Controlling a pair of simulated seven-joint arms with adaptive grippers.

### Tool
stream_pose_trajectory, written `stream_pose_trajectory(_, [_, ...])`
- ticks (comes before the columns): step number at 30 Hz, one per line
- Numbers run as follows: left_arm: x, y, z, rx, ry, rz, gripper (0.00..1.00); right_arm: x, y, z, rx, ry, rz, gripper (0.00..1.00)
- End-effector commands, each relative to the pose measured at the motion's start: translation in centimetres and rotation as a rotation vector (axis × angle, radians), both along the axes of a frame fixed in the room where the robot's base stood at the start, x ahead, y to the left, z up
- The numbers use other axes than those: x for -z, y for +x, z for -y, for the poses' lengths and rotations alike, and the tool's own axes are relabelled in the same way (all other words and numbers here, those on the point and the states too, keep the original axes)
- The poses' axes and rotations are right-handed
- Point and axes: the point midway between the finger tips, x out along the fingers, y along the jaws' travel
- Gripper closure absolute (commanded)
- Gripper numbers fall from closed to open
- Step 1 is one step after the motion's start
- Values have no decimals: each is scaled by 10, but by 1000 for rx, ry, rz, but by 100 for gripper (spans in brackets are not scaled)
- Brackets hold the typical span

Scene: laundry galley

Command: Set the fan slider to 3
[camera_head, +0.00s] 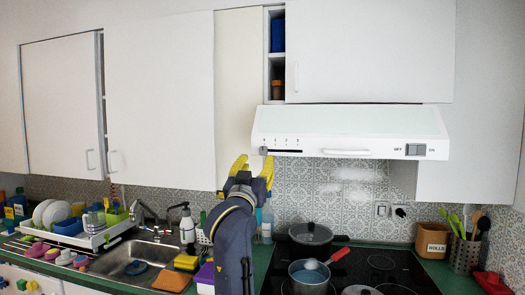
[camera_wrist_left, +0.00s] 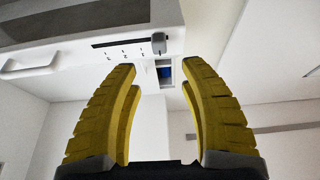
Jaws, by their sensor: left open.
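The range hood (camera_head: 350,122) has a fan slider on the left of its front face. The slider's grey knob (camera_head: 263,151) sits at the left end of the dark slot (camera_head: 285,151), under the first mark; further marks run to the right, the last looking like 3. In the left wrist view the hood is upside down, with the knob (camera_wrist_left: 159,43) at the slot's right end. My left gripper (camera_head: 254,165) is open just below the knob, its yellow fingers pointing up. The knob lines up with the gap between the fingertips (camera_wrist_left: 160,66), apparently untouched. My right gripper is not in view.
An OFF/ON switch (camera_head: 415,150) is on the hood's right. White cabinets (camera_head: 160,100) flank the hood. Below are the cooktop (camera_head: 385,270) with a red-handled pot (camera_head: 309,276) and a lidded pan (camera_head: 311,234), and the sink (camera_head: 135,262) at left.

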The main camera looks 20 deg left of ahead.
Motion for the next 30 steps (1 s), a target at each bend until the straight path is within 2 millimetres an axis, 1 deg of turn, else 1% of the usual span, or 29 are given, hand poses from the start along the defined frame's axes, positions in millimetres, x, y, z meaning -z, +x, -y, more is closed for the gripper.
stream_pose_trajectory(1, [-4,9,-1,-1,2,-1,56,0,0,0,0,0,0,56])
stream_pose_trajectory(6, [-15,36,-3,1,1,-1,56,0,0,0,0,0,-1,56])
stream_pose_trajectory(13, [-26,64,-5,0,1,-2,56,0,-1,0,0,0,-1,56])
stream_pose_trajectory(18, [-30,75,-6,1,1,-1,56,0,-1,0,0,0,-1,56])
stream_pose_trajectory(21, [-32,78,-7,1,0,-1,56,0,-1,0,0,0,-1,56])
stream_pose_trajectory(30, [-33,80,-7,0,0,0,56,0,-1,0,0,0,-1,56])
